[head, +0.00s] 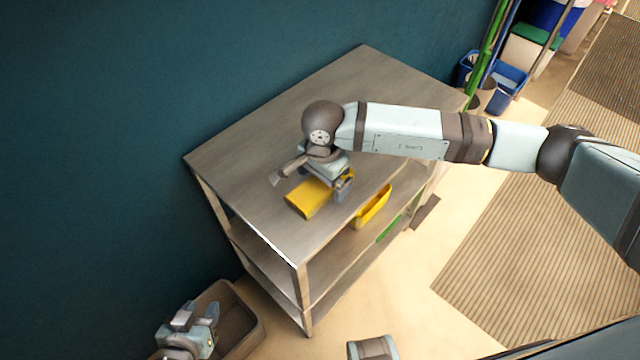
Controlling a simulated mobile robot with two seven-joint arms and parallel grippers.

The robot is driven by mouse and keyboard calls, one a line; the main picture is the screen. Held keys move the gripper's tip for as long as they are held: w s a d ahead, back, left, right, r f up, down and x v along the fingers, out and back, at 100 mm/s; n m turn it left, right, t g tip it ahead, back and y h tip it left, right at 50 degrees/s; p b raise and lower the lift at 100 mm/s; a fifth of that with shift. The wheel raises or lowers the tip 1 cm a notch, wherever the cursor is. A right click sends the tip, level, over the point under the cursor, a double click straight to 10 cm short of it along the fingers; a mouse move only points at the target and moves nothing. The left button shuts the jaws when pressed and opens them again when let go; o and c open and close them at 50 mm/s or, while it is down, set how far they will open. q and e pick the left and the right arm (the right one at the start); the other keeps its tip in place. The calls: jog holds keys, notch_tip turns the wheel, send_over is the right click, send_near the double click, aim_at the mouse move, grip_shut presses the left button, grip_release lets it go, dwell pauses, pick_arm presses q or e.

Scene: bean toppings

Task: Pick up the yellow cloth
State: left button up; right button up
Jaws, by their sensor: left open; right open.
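The yellow cloth (307,199) lies folded on the top of a grey metal cart, near its front edge. My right gripper (312,183) is over the cloth, open, with one finger at the cloth's left and the other at its right. The gripper hides the cloth's rear part, and I cannot tell if the fingers touch it. My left gripper (196,317) is low at the bottom left, open and apart from the cloth.
The cart (262,125) stands against a dark teal wall. A yellow container (373,207) sits on a lower shelf. A brown bin (240,325) is on the floor beside my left gripper. Blue bins (512,78) and poles stand at the back right. A striped mat (530,230) covers the floor at right.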

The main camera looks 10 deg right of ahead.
jog(key=shift+f, duration=0.35)
jog(key=c, duration=0.9)
jog(key=shift+r, duration=0.15)
jog(key=shift+c, duration=0.2)
jog(key=shift+r, duration=0.25)
notch_tip(320, 180, up, 19)
jog(key=shift+r, duration=0.15)
